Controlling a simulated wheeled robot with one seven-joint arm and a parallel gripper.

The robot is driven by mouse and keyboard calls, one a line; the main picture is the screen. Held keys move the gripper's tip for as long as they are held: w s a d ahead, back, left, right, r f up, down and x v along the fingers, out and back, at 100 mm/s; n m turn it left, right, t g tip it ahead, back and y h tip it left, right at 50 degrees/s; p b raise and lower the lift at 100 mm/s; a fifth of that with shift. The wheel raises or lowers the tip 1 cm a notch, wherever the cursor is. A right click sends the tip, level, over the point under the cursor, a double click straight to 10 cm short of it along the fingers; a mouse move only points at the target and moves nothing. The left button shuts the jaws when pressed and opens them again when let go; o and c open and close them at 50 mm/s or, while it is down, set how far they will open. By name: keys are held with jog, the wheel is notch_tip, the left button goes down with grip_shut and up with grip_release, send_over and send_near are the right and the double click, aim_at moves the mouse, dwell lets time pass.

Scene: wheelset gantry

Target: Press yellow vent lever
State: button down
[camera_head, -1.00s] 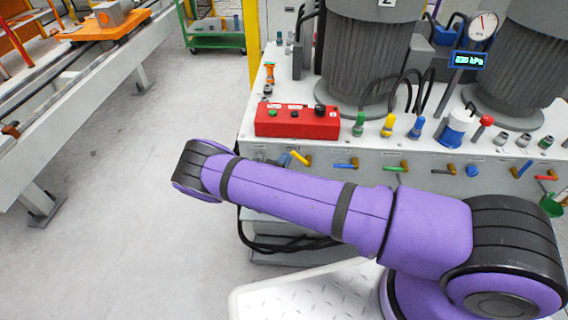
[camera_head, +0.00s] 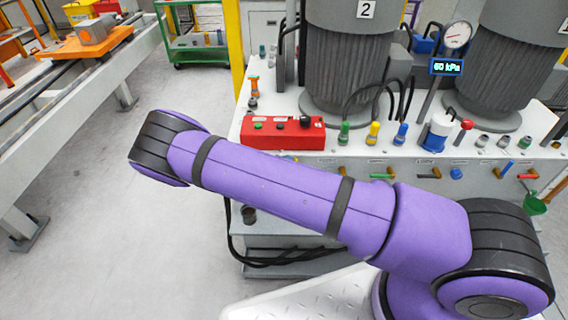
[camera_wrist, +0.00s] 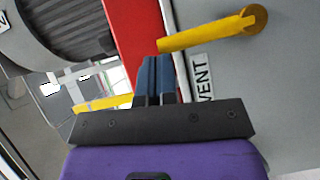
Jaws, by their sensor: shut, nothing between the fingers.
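In the wrist view, the yellow vent lever (camera_wrist: 205,34) sticks out from a round yellow pivot on a grey panel face. A sideways VENT label (camera_wrist: 203,78) is beside it. My gripper (camera_wrist: 155,62) is shut and empty, its blue fingertips just below the lever's free end. I cannot tell whether they touch it. In the head view my purple arm crosses the front of the bench, and the gripper and the vent lever are hidden. The gauge display (camera_head: 446,67) on the bench reads about 60 kPa.
A red control box (camera_head: 283,132) sits on the bench's front left, with green, yellow (camera_head: 374,132) and blue fittings to its right. Other coloured levers line the bench front. A grey rail structure (camera_head: 75,110) stands at left, with clear floor between.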

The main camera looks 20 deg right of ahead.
jog(key=shift+d+r, duration=0.1)
jog(key=shift+d, duration=0.2)
dwell(0.4)
jog(key=w+a+r+v, duration=0.1)
jog(key=w+v, duration=0.1)
jog(key=v, duration=1.1)
jog(key=shift+a, duration=0.35)
jog(key=shift+w, duration=0.1)
jog(key=shift+r, duration=0.1)
